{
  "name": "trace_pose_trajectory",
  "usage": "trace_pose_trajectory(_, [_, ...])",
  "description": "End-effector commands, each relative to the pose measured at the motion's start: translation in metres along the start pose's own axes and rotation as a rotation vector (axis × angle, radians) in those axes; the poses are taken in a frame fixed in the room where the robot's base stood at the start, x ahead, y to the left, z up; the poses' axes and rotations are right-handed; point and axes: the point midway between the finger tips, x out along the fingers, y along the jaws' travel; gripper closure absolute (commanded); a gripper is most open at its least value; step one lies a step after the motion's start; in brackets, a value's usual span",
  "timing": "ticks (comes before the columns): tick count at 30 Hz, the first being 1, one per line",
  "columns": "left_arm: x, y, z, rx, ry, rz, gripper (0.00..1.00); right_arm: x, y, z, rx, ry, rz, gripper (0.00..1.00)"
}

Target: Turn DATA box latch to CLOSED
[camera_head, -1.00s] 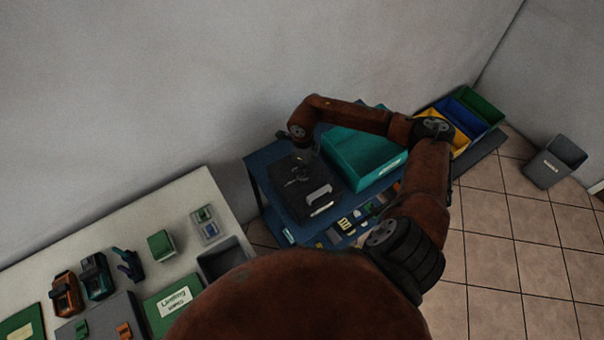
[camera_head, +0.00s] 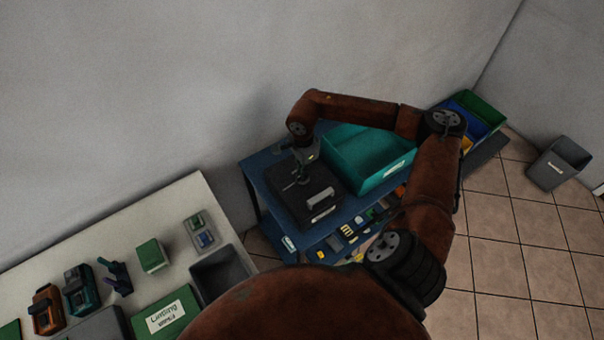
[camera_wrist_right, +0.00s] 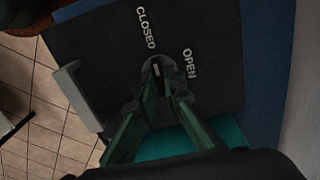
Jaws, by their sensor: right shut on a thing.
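The box has a flat dark lid (camera_head: 318,183), which also shows in the wrist view (camera_wrist_right: 95,42). White words CLOSED (camera_wrist_right: 147,27) and OPEN (camera_wrist_right: 189,63) are printed on it. The latch (camera_wrist_right: 157,67) is a small round dark knob with a pale mark that points roughly towards CLOSED. My right gripper (camera_head: 297,178) is over the lid; in the wrist view its green fingers (camera_wrist_right: 160,84) are shut on the latch and hide part of it. My left gripper is not in view.
The box stands on a blue bench (camera_head: 262,160) by the wall. A teal bin (camera_head: 362,172) is close on its right. Small parts lie on a lower shelf. A pale table (camera_head: 180,215) with devices is at left; a grey bin (camera_head: 556,165) stands on the floor.

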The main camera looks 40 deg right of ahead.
Motion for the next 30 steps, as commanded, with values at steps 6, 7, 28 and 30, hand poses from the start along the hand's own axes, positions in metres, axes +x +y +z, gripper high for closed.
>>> trace_pose_trajectory(6, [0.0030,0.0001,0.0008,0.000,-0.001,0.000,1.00,-0.0002,-0.0001,0.0007,-0.035,-0.002,-0.001,1.00])
trace_pose_trajectory(7, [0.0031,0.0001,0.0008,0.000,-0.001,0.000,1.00,-0.0003,-0.0002,0.0007,-0.037,-0.002,-0.001,1.00])
trace_pose_trajectory(28, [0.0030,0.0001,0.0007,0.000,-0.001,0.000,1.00,-0.0003,-0.0001,0.0005,-0.038,-0.001,-0.001,0.74])
trace_pose_trajectory(30, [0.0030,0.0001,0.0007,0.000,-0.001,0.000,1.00,-0.0003,-0.0001,0.0004,-0.038,-0.001,0.000,0.74])
